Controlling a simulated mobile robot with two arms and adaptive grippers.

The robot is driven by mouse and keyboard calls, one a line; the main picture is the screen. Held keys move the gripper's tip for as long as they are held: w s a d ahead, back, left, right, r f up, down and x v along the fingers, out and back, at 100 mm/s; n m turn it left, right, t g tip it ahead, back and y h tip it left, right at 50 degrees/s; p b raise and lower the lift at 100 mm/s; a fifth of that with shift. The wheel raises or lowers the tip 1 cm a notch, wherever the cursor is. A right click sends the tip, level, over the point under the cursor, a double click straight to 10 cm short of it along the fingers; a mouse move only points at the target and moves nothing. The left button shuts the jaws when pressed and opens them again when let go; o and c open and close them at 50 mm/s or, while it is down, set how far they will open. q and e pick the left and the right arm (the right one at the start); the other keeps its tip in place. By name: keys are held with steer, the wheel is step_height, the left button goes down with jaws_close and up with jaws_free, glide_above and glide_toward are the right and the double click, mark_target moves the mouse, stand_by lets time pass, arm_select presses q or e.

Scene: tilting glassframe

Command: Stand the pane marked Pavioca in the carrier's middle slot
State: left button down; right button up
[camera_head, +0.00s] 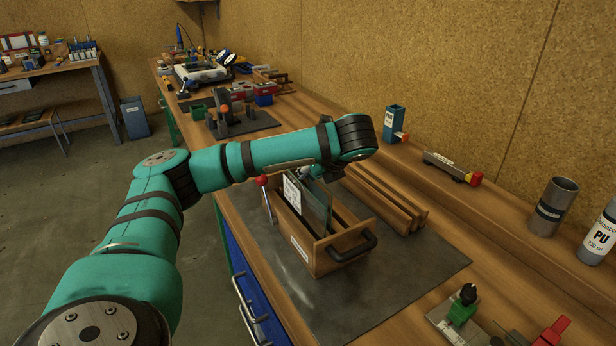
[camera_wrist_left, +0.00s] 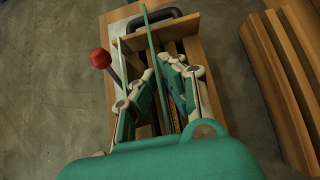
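The wooden carrier (camera_head: 312,254) with a black handle stands on the dark mat. A pane with a white printed label (camera_head: 292,192) shows at its left side; the print is too small to read. A dark greenish pane (camera_head: 318,208) stands beside it, rising above the carrier wall and looking tilted. In the left wrist view, a green pane edge (camera_wrist_left: 151,45) runs between the fingers of my left gripper (camera_wrist_left: 158,78). The fingers are apart with the pane between them; a gap shows beside their pads. In the head view my forearm hides most of this gripper. My right gripper is not in view.
A red-knobbed lever (camera_head: 263,182) stands at the carrier's left; its knob is close to my left fingers in the wrist view. Wooden strips (camera_head: 390,200) lie right of the carrier. A green-and-black tool (camera_head: 464,305) is at the front right. The mat (camera_head: 410,265) has free room.

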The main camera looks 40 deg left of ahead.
arm_select(q)
steer(key=c, duration=2)
jaws_free()
steer(key=shift+o, duration=1.2)
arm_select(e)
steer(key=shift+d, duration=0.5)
